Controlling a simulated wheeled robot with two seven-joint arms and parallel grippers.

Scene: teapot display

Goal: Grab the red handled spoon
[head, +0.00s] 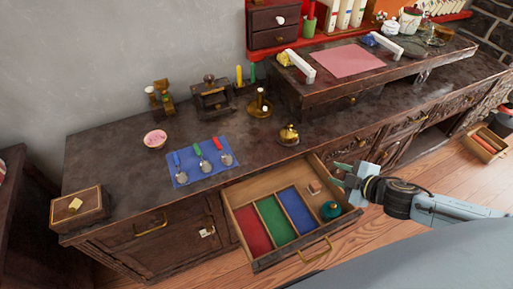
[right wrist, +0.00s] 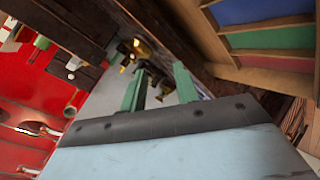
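The red handled spoon (head: 222,149) lies on a blue mat (head: 183,182) on the dark wooden counter. It is the rightmost of three spoons, beside a green handled spoon (head: 201,157) and a blue handled spoon (head: 180,168). My right gripper (head: 340,176) is over the right side of the open drawer, well to the right of the spoons and apart from them. Its two green fingers (right wrist: 159,88) stand apart in the right wrist view, with nothing seen between them. The spoons are not made out in that view. My left gripper is not in view.
The open drawer (head: 318,248) juts from the counter front, with red, green and blue compartments. A brass-coloured pot (head: 289,135) stands near the counter edge. A pink bowl (head: 155,139) and a wooden box (head: 78,207) are left of the mat.

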